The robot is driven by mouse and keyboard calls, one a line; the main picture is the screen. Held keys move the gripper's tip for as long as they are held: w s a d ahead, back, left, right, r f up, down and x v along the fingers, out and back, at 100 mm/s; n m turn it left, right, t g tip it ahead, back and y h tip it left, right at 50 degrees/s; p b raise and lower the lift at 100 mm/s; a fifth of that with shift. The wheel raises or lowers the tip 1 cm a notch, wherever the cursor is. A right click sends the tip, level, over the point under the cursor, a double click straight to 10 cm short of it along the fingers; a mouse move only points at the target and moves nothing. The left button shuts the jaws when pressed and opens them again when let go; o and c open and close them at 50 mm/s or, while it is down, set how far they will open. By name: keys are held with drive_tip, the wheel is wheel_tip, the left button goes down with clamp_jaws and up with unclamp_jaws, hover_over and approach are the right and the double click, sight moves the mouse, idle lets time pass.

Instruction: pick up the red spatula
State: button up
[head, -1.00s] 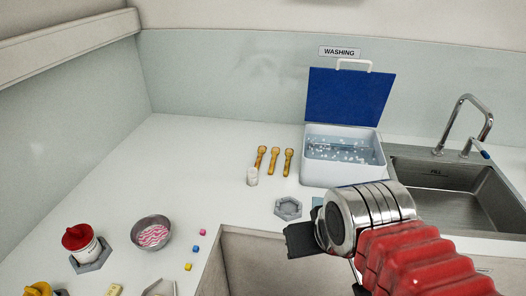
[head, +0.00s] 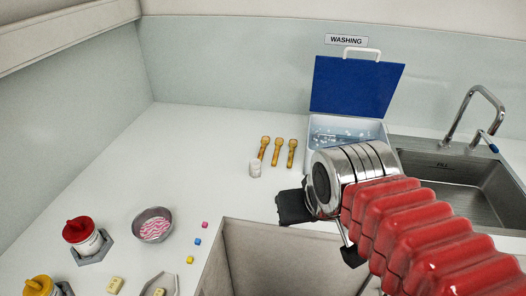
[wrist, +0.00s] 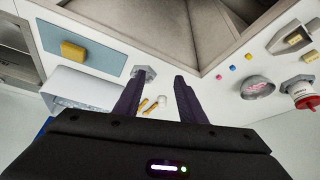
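I cannot make out a red spatula in either view. Three orange-yellow utensils (head: 277,152) lie side by side on the counter left of the washing box; they also show small in the wrist view (wrist: 150,104). My gripper (head: 322,232) is over the counter's front edge near the recess, partly hidden by its own wrist. In the wrist view my gripper (wrist: 159,80) has its two dark fingers spread apart, with nothing held between them.
The washing box (head: 347,130) has its blue lid (head: 357,85) raised, beside the sink (head: 455,185). The back-left counter is clear.

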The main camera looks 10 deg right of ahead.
drive_tip(key=w+a+f+m+h, duration=0.1)
drive_tip(key=w+m, duration=0.1)
drive_tip(key=w, duration=1.6)
drive_tip(key=w+a+f+m+g, duration=0.1)
drive_tip(key=w+f+m, duration=0.1)
drive_tip(key=w, duration=1.6)
drive_tip(key=shift+a+f+h, duration=0.2)
drive_tip(key=shift+a+h, duration=0.15)
drive_tip(key=shift+h, duration=0.05)
drive_tip(key=shift+w+g, duration=0.15)
drive_tip(key=shift+g, duration=0.15)
approach(260, 155)
drive_tip(key=x, duration=0.2)
drive_tip(key=shift+d+f, duration=0.1)
drive_tip(key=shift+f, duration=0.2)
drive_tip(key=shift+f, duration=0.1)
drive_tip(key=shift+x, duration=2.55)
drive_tip(key=shift+w, duration=0.1)
